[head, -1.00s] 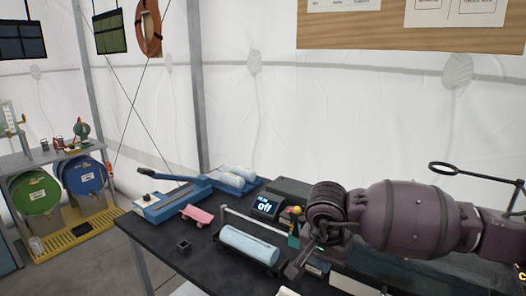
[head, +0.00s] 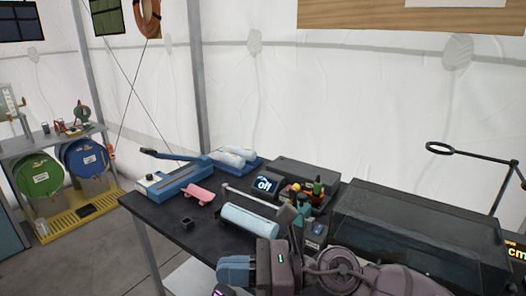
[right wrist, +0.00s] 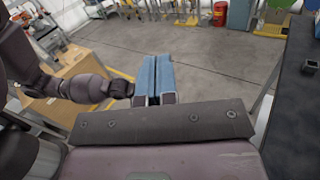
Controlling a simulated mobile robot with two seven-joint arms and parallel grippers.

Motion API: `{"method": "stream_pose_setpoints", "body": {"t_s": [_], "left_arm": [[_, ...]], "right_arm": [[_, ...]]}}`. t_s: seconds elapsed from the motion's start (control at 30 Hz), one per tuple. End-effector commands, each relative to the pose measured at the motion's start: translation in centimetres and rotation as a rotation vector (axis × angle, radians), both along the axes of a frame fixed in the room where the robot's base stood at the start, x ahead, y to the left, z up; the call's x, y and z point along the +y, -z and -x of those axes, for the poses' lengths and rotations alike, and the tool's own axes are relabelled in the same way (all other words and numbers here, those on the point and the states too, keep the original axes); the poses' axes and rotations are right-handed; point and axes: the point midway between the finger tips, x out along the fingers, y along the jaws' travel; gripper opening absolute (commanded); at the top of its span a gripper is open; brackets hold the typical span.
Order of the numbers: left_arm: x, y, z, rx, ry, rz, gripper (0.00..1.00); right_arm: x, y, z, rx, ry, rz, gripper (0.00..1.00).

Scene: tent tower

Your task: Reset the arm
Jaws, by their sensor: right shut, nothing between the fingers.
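My right arm comes in from the bottom right in the head view. Its right gripper (head: 236,268) has blue fingers and hangs low in front of the table's near edge. In the right wrist view the blue fingers (right wrist: 152,80) lie side by side, shut, with nothing held, above the grey floor. A dark purple link of mine shows left of them in that view. My left gripper does not show.
The black table (head: 160,219) holds a blue lever device (head: 178,182), pink piece (head: 199,194), small black cube (head: 187,223), light-blue roll (head: 249,222), display (head: 264,184) and large dark case (head: 415,230). A ring stand (head: 470,153) rises behind. Drums (head: 38,173) stand left. Open floor lies between.

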Motion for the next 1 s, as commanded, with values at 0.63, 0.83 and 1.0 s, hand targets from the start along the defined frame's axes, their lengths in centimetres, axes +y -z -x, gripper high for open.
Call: {"method": "stream_pose_setpoints", "body": {"t_s": [0.63, 0.83, 1.0], "left_arm": [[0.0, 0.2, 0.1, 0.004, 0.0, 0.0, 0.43], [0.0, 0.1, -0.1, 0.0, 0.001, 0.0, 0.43], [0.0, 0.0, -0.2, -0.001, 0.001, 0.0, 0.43]], "right_arm": [[-19.9, 3.2, -6.3, 1.431, 0.813, -1.274, 0.0], [-26.7, 11.0, -2.5, 1.828, 1.096, -1.653, 0.0], [-30.3, 16.8, 3.2, -2.083, -1.326, 1.927, 0.0]]}}
